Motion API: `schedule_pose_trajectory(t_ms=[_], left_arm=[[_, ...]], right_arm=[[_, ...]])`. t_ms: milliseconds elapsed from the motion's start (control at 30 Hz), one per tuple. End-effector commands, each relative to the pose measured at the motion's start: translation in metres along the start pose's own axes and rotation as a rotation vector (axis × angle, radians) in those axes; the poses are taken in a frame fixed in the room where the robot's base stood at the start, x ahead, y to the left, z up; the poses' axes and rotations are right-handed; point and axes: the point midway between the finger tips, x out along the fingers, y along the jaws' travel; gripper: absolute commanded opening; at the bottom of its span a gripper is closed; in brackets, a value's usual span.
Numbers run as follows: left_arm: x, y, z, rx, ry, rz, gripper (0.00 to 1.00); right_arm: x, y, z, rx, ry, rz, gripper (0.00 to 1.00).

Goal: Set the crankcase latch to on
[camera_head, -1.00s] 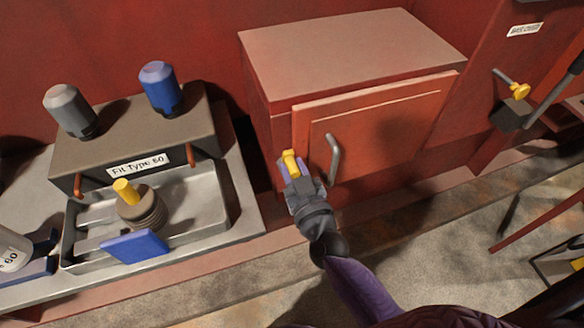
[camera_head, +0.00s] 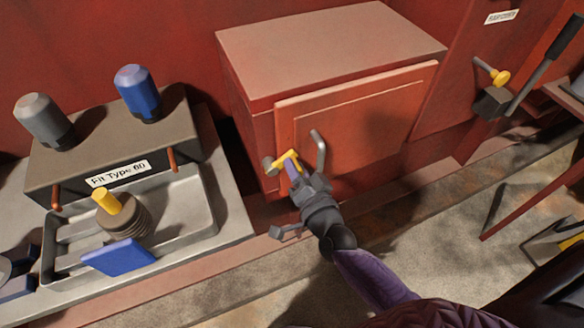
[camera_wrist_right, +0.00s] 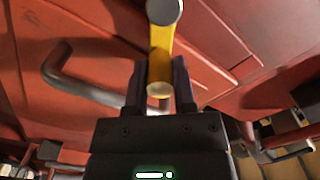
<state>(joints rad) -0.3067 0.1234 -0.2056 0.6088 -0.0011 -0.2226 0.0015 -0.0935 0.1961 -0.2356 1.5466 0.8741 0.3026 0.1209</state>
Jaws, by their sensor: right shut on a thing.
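The crankcase latch is a yellow lever (camera_head: 285,159) with a round grey pivot (camera_head: 267,166) at the left edge of the red cabinet door (camera_head: 375,115). The lever points right from the pivot, over the door's edge. My right gripper (camera_head: 292,169) is shut on the lever. In the right wrist view, the yellow lever (camera_wrist_right: 160,58) runs between the two fingers (camera_wrist_right: 160,86), its end showing between them and the grey pivot beyond. The fingers hide part of the lever. My left gripper is not in view.
A bent grey door handle (camera_head: 319,155) stands close right of my right gripper. A second yellow-ended lever (camera_head: 500,77) is on the panel at right. A metal tray (camera_head: 207,215) and a "Fit Type 60" block (camera_head: 70,155) stand at left. Open floor (camera_head: 440,230) lies in front.

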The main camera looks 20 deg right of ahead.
Motion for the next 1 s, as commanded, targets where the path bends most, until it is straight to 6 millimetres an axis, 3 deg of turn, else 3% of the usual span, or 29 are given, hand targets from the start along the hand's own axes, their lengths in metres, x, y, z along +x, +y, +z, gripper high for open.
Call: schedule_pose_trajectory(t_ms=[500,1000], left_arm=[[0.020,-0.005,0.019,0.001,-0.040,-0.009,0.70],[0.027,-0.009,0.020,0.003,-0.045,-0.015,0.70]], right_arm=[[0.000,0.019,0.009,0.413,-0.001,0.002,0.00],[0.000,0.023,0.012,0.567,-0.001,0.002,0.00]])
